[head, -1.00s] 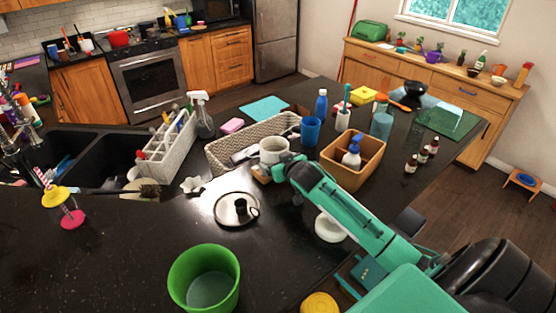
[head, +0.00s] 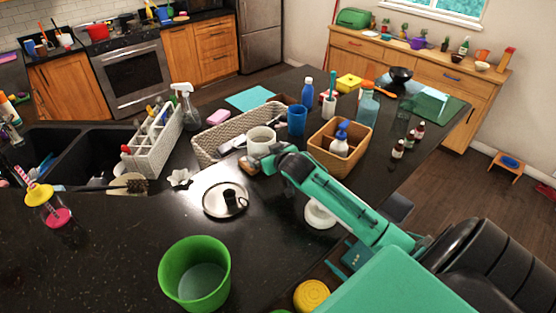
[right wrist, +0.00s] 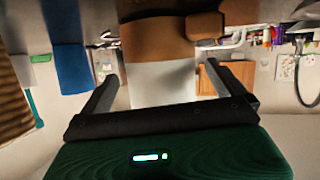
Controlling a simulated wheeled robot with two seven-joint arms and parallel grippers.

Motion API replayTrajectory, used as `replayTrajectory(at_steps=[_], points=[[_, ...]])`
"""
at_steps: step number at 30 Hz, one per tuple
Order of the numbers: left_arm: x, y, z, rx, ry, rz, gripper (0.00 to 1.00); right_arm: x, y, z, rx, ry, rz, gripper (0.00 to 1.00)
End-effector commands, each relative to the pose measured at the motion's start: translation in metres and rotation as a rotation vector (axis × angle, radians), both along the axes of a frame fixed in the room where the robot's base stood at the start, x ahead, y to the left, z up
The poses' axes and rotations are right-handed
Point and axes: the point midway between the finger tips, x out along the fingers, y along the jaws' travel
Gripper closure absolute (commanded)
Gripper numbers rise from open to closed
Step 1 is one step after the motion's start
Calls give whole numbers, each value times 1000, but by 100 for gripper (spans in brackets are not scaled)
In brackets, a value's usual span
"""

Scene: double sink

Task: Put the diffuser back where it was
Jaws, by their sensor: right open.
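The diffuser, a white cylinder on a brown wood-like base, stands upright beside the woven basket in the head view (head: 261,137). In the right wrist view the diffuser (right wrist: 162,75) appears upside down, between the two fingers. My right gripper (head: 258,161) is low at the diffuser's near side. In the right wrist view the right gripper (right wrist: 163,88) is open, with a finger on each side of the diffuser and visible gaps beside its white part. In the head view the gripper hides part of the base. My left gripper is not in view.
The woven basket (head: 210,146) lies behind the diffuser. A blue cup (head: 297,119) and a brown caddy (head: 324,162) stand to its right. A plate with a black candle holder (head: 231,198) is in front, and a green bin (head: 195,273) is nearer. The front-left counter is mostly clear.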

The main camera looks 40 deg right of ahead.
Motion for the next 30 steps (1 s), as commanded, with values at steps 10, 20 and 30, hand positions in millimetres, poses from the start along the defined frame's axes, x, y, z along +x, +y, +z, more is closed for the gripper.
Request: replayTrajectory(at_steps=[10,20,30], points=[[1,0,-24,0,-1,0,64,-57,9,21,-2,-1,2,0],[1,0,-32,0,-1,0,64,-89,13,36,0,0,0,0],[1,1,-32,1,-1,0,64,-92,13,38,0,0,0,0]])
